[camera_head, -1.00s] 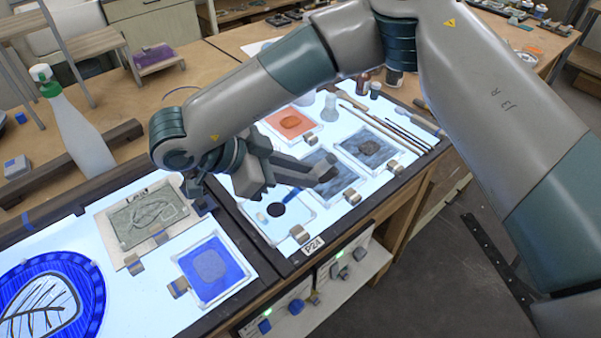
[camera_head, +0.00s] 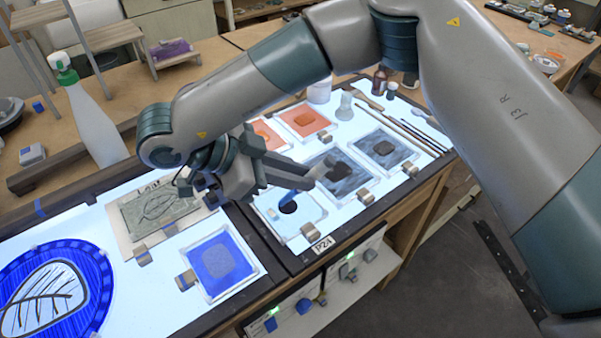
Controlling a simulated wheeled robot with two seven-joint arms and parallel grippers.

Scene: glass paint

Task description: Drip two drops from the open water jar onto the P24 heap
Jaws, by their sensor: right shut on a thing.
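The P24 tile (camera_head: 313,214) is a pale framed square on the lit table, beside a clip and the P24 label (camera_head: 323,245). A dark round heap (camera_head: 288,207) lies on it. My right gripper (camera_head: 286,178) is low over the back of this tile, shut on a slim blue thing (camera_head: 291,195) that slants just above or against the heap; I cannot tell whether it touches. The gripper hides most of it. A clear glass jar (camera_head: 344,108), possibly the water jar, stands at the back of the table. My left gripper is not in view.
Tiles with dark grey heaps (camera_head: 383,150) and orange ones (camera_head: 303,120) lie behind. A blue tile (camera_head: 218,263) and a grey leaf panel (camera_head: 158,211) lie left. A spray bottle (camera_head: 92,120) stands at the back left. Tools (camera_head: 412,132) lie at the right edge.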

